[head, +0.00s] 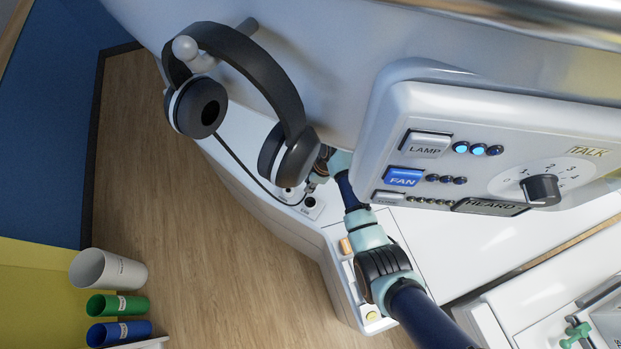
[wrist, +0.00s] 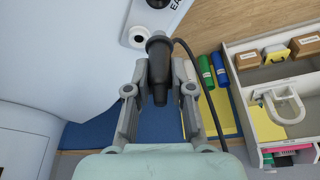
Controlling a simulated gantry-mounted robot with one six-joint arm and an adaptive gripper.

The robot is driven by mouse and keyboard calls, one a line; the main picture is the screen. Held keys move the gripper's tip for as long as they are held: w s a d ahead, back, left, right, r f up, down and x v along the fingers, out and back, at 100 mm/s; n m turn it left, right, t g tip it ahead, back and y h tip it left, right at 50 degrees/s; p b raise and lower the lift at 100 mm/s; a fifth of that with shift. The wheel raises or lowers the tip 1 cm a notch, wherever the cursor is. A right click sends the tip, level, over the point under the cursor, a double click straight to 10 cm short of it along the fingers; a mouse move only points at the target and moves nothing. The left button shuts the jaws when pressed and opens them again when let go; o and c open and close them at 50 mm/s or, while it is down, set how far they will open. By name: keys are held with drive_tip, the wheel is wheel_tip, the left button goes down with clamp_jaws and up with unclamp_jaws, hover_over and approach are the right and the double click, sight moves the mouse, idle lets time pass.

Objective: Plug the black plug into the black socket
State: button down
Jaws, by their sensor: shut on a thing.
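The black plug (wrist: 157,75) is held between the fingers of my gripper (wrist: 160,90), which is shut on it. A black cable runs from the plug's far end, curving right and down in the wrist view. A dark round socket (wrist: 158,3) is cut off at the top edge of the wrist view, on a pale panel beside lettering. It also shows in the head view (head: 310,203). The plug is apart from this dark socket. In the head view my gripper (head: 313,180) is near the sockets, partly hidden by the headphones, and the plug is hard to make out.
A white-ringed socket (wrist: 137,37) is close beside the plug's far end. Black headphones (head: 265,75) hang on a peg, their cable looping toward the sockets. A control box (head: 480,150) overhangs at right. Cups (head: 108,269) and an organiser tray (wrist: 245,110) are off the panel.

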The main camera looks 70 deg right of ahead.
drive_tip(key=shift+f+b, duration=3.75)
drive_tip(key=shift+f, duration=0.6)
drive_tip(key=shift+f+b, duration=1.05)
drive_tip(key=shift+f, duration=0.35)
drive_tip(key=c, duration=0.9)
unclamp_jaws()
drive_tip(key=shift+c, duration=0.2)
drive_tip(key=v, duration=1.2)
